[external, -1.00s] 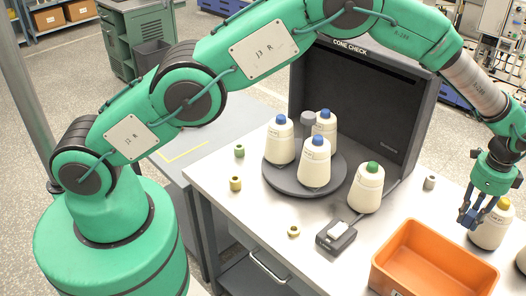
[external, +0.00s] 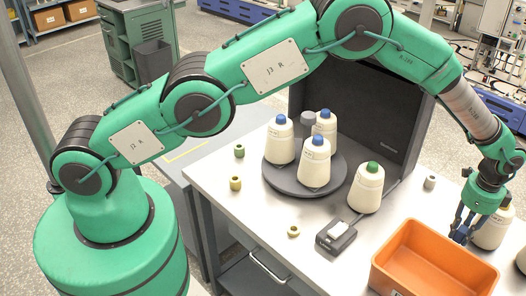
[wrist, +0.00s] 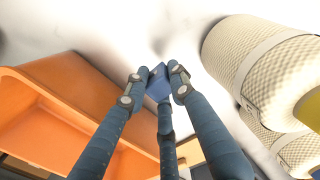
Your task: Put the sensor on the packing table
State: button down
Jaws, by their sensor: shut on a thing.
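My gripper (external: 462,230) has dark blue fingers and is shut on a small blue block, seemingly the sensor (wrist: 158,84). In the wrist view the block sits between the fingertips, over a pale, blurred surface. In the external view my gripper is just beyond the back right of the orange bin (external: 408,233), left of a cream cone (external: 490,236). The fingers hide most of the block there. A light-topped table (external: 270,226) carries the cones and bin. A lower grey surface (external: 190,135) with a yellow line adjoins it on the left; I cannot tell which is the packing table.
Cones with blue tops stand on a dark round turntable (external: 305,190) before a black cone-check booth (external: 350,100). A green-topped cone (external: 366,190), a small black device (external: 336,236) and several small bobbins lie around. The grey surface is mostly clear.

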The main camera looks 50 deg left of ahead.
aim_at(456, 241)
jog(key=shift+f, duration=0.3)
jog(key=shift+f, duration=1.85)
jog(key=shift+f, duration=0.1)
jog(key=c, duration=1.5)
grip_release()
jog(key=shift+o, duration=0.2)
jog(key=shift+r, duration=6.1)
